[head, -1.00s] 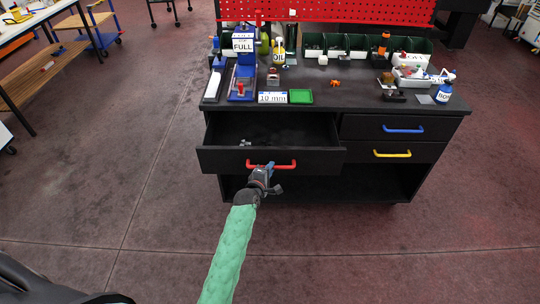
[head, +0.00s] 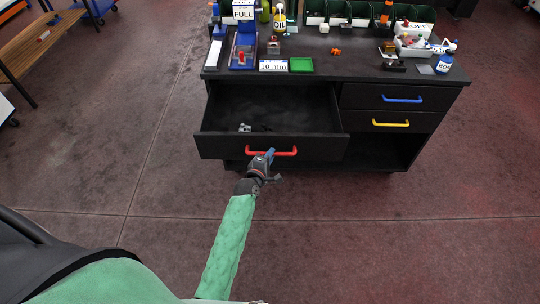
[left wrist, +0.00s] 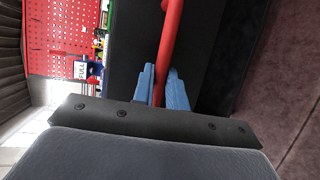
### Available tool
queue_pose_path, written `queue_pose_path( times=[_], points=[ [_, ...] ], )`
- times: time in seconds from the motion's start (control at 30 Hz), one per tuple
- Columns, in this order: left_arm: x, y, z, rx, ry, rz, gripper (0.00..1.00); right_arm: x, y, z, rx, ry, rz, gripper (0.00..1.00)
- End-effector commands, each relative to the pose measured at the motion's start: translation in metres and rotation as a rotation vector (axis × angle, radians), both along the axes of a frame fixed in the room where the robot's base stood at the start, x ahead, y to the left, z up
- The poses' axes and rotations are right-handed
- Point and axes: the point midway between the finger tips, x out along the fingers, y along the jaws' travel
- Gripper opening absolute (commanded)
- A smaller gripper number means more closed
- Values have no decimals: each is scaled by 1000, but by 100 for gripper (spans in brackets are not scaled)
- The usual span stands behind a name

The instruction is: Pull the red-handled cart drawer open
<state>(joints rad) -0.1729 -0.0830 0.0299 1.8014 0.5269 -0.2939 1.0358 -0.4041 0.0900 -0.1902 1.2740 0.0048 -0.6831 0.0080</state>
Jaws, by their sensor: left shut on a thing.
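The black cart drawer (head: 268,147) with the red handle (head: 284,153) stands well out from the left side of the cart, its inside showing from above. My left gripper (head: 265,157) is at the left part of the red handle, in front of the drawer face. In the left wrist view its blue fingers (left wrist: 161,88) are shut around the red handle (left wrist: 170,40), one finger on each side of the bar. A small metallic thing (head: 245,127) lies inside the drawer near its front. My right gripper is not in view.
The cart top (head: 350,66) holds a green tray (head: 301,65), a 10 mm label (head: 273,66), bottles and bins. Drawers with a blue handle (head: 403,100) and a yellow handle (head: 391,123) are closed at the right. The floor (head: 380,240) in front is clear.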

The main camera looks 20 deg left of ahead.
Motion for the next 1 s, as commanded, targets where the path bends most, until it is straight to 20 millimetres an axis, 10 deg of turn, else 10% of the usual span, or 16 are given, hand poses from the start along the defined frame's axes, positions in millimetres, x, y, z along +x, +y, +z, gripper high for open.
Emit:
queue_pose_path(
  times=[0.07,0.1,0.2,0.57,1.0],
  points=[
    [0,0,-1,0,2,0,0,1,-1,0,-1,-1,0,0],
    [0,0,-1,0,2,0,22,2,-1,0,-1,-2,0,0],
    [0,0,-1,0,1,0,36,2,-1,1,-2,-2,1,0],
    [-4,1,1,0,1,0,36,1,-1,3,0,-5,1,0],
    [-58,7,12,0,3,-1,36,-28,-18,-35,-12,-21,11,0]
  ],
)
